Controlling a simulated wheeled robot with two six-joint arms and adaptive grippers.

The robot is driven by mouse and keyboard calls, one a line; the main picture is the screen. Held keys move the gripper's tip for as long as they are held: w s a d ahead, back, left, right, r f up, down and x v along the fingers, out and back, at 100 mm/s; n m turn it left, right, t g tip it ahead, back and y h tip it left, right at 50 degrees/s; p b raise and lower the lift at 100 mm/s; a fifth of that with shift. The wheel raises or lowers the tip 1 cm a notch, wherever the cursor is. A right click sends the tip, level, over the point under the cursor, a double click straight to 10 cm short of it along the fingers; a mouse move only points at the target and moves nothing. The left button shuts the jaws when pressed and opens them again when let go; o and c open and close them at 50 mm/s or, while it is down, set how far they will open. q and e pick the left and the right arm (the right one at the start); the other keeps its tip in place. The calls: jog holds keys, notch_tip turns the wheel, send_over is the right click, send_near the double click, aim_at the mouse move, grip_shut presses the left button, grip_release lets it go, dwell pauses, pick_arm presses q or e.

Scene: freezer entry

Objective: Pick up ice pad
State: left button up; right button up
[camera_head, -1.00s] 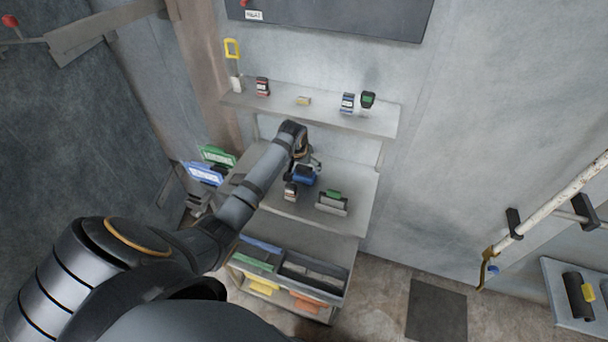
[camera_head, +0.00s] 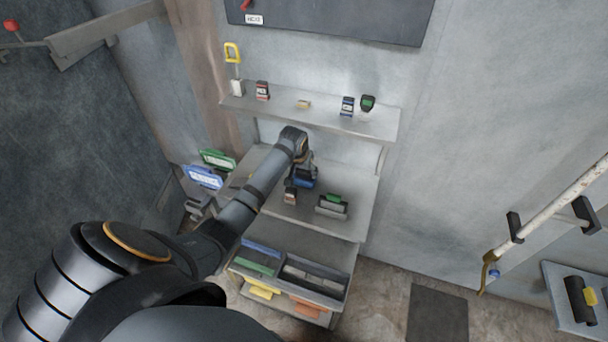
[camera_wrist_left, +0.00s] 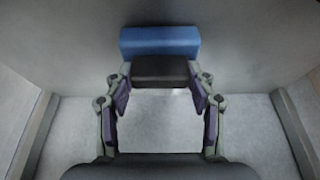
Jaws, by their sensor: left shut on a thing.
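The ice pad is most likely the blue block with a dark top part (camera_head: 307,182), standing on the middle shelf surface. In the left wrist view its blue part (camera_wrist_left: 160,41) lies beyond the fingertips. My left gripper (camera_wrist_left: 160,78) is shut on its dark part, with a finger on each side. In the head view the left gripper (camera_head: 303,170) is small and partly hidden by my own arm. I cannot tell whether the pad still touches the shelf. My right gripper is not in view.
A small dark box (camera_head: 290,196) and a grey holder with a green top (camera_head: 331,207) stand close by on the same shelf (camera_head: 350,185). The upper shelf (camera_head: 325,118) carries several small items. Bins (camera_head: 262,262) sit below. Blue and green panels (camera_head: 203,177) stand at left.

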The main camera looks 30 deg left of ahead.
pick_arm(q)
notch_tip(320, 180, up, 3)
jog(key=shift+r, duration=0.1)
jog(key=s+d+r+p, duration=0.1)
jog(key=s+d+r, duration=0.1)
jog(key=s+r, duration=0.7)
jog(key=shift+s+d+r, duration=0.25)
jog(key=shift+s+r, duration=0.15)
jog(key=shift+s, duration=2)
